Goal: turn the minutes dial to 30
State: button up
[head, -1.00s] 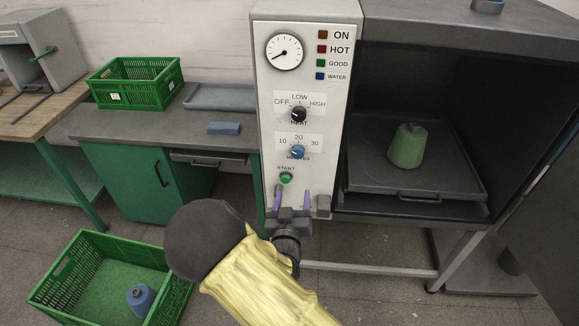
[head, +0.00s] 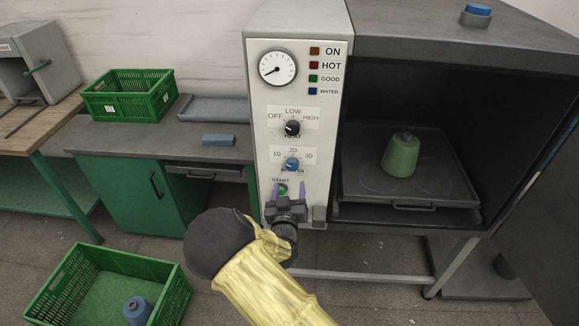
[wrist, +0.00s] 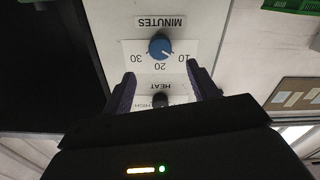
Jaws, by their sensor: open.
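The minutes dial (head: 292,164) is a blue knob on the pale control panel, with 10, 20 and 30 around it. It also shows in the wrist view (wrist: 160,46), upside down, where its white mark appears to point toward 10. My gripper (head: 288,188) is open and empty, just below the dial in the head view, in front of the START button (head: 282,189), which it partly covers. In the wrist view my two purple fingers (wrist: 160,82) stand apart on either side of the dial's line. The dial is beyond the fingertips, not between them.
The black heat dial (head: 292,128) sits directly above the minutes dial. The open dark chamber on the right holds a tray (head: 360,185) with a green cone (head: 401,156). A green crate (head: 128,95) stands on the left counter; another (head: 75,300) is on the floor.

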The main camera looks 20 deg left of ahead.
aim_at(292, 167)
jog(key=p+x, duration=0.2)
jog(key=x, duration=0.7)
